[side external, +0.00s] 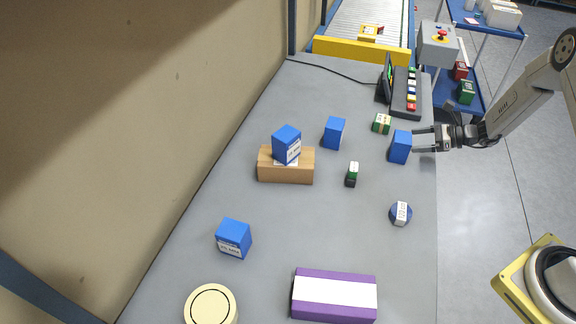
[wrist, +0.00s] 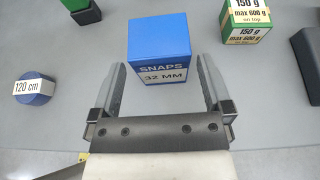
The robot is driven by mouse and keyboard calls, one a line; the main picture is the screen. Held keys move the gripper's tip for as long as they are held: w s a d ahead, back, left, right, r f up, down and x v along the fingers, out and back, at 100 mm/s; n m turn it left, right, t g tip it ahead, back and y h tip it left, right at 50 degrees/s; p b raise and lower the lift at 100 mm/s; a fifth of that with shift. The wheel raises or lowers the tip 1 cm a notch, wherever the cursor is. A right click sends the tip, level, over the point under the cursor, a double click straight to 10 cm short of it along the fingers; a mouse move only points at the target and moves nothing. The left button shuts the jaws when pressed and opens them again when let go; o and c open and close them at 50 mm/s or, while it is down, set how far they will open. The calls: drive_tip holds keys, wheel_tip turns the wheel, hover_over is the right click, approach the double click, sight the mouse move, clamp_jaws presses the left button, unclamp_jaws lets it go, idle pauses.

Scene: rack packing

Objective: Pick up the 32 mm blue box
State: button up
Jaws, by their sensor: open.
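The 32 mm blue box (wrist: 158,50) stands upright on the grey table in the wrist view, its label reading "SNAPS 32 MM". It also shows in the side view (side external: 400,147) near the table's right edge. My gripper (wrist: 159,80) is open in the wrist view, with one finger on each side of the box's near part. In the side view my gripper (side external: 424,139) reaches in from the right, level and low. Its fingertips are at the box; whether they touch it I cannot tell.
Other blue boxes (side external: 335,133) stand farther left, one (side external: 287,144) on a brown carton (side external: 286,168). A green-and-white box (side external: 382,124), a small green-and-black item (side external: 352,174) and a round blue item (side external: 401,214) are nearby. A purple box (side external: 334,312) lies in front.

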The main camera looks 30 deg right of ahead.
sight(403, 137)
drive_tip(key=shift+x, duration=2.55)
drive_tip(key=c, duration=1.1)
drive_tip(key=shift+r, duration=0.1)
drive_tip(key=shift+r, duration=0.85)
drive_tip(key=s+a+r, duration=0.1)
drive_tip(key=s+r, duration=0.2)
drive_tip(key=s, duration=0.1)
drive_tip(key=s+a+r, duration=0.1)
drive_tip(key=s+r, duration=0.3)
drive_tip(key=s, duration=0.1)
drive_tip(key=s+a+r, duration=0.1)
drive_tip(key=s+r, duration=0.3)
drive_tip(key=shift+s+a, duration=0.2)
drive_tip(key=shift+s, duration=0.15)
